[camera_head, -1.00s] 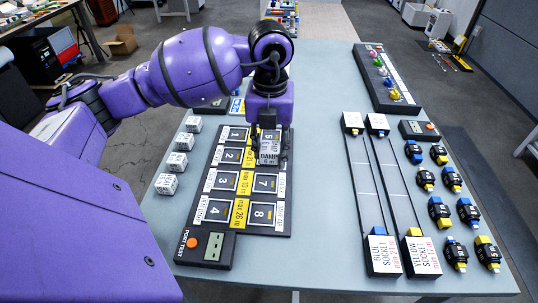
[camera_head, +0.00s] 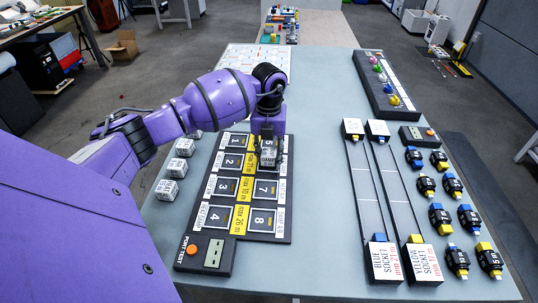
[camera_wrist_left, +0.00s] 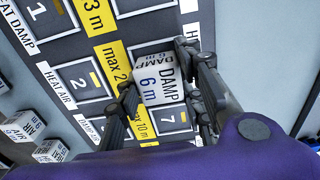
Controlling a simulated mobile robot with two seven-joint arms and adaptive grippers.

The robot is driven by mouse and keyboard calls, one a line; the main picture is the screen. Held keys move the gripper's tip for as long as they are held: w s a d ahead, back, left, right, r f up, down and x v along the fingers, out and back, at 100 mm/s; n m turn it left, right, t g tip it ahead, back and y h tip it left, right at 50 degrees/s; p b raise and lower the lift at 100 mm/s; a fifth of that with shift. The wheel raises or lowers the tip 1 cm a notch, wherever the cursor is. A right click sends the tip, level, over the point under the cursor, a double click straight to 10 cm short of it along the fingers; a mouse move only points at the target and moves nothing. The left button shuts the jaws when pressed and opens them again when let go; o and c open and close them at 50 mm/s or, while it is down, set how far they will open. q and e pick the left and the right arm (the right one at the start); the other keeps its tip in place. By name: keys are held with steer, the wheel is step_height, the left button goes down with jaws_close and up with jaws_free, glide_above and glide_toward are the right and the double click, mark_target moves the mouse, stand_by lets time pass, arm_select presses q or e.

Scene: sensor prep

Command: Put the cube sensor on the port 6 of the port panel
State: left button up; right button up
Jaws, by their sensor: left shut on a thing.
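My left gripper (camera_head: 268,160) is shut on a white and grey cube sensor (camera_wrist_left: 158,82) marked DAMP and 6 m. The cube also shows between the fingers in the head view (camera_head: 268,153). The black port panel (camera_head: 223,226) has numbered square ports in two columns. The cube is over the spot between port 5 and port 7 (camera_head: 265,188), at the place of port 6, which is hidden by cube and fingers. In the left wrist view the cube looks slightly turned against the panel. I cannot tell whether it touches the port. My right gripper is not in view.
White cube sensors (camera_head: 175,167) stand left of the panel, partly behind my arm. A test unit with an orange button (camera_head: 192,250) joins the panel's front. Blue and yellow socket tracks (camera_head: 385,262), several black plugs (camera_head: 440,218) and a knob strip (camera_head: 372,85) are at the right.

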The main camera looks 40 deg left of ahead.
mark_target(269, 152)
arm_select(q)
steer(key=shift+f, duration=0.3)
steer(key=shift+f, duration=0.15)
steer(key=o, duration=1.1)
steer(key=shift+o, duration=0.2)
step_height(269, 152, up, 12)
